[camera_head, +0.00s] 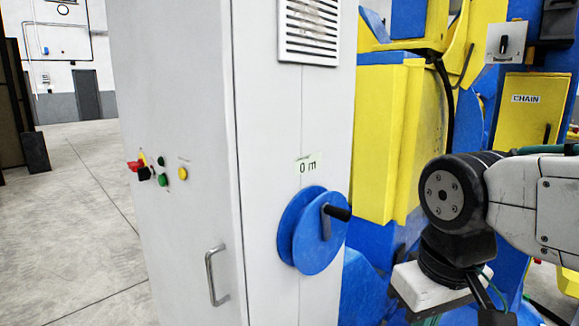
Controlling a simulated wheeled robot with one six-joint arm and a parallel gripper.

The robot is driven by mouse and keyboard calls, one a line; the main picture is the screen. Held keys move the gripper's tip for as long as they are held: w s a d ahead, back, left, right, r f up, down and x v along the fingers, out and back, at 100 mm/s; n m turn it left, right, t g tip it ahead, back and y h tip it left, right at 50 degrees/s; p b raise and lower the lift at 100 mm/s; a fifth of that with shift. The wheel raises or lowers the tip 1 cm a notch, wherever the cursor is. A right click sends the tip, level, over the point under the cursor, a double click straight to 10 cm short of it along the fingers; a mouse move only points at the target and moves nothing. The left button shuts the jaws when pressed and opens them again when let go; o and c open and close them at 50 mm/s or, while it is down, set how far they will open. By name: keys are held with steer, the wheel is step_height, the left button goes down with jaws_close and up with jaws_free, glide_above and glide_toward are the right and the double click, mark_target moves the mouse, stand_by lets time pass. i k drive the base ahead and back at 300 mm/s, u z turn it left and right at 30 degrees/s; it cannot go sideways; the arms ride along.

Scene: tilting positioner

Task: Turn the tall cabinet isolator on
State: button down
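The tall cabinet (180,70) is light grey and stands left of centre. On its left face is a small red handle (135,166) with a yellow part and a black part beside it, which looks like the isolator. It sticks out to the left; its on or off position is too small to read. My arm (455,195) is at the right, well away from the red handle, with the blue crank wheel between them. Its end runs out of the bottom edge, so my gripper's fingers are not visible.
A blue wheel (300,245) with a black crank knob projects from the cabinet's right face. Green, red and yellow buttons (183,174) and a metal door handle (212,275) are on the left face. Blue and yellow machinery (385,140) stands behind. Floor (75,220) is clear at left.

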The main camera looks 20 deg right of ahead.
mark_target(133, 165)
steer(key=k, duration=0.6)
steer(key=u, duration=0.65)
steer(key=i, duration=0.55)
steer(key=u, duration=0.75)
steer(key=i, duration=1.25)
steer(key=z, duration=0.45)
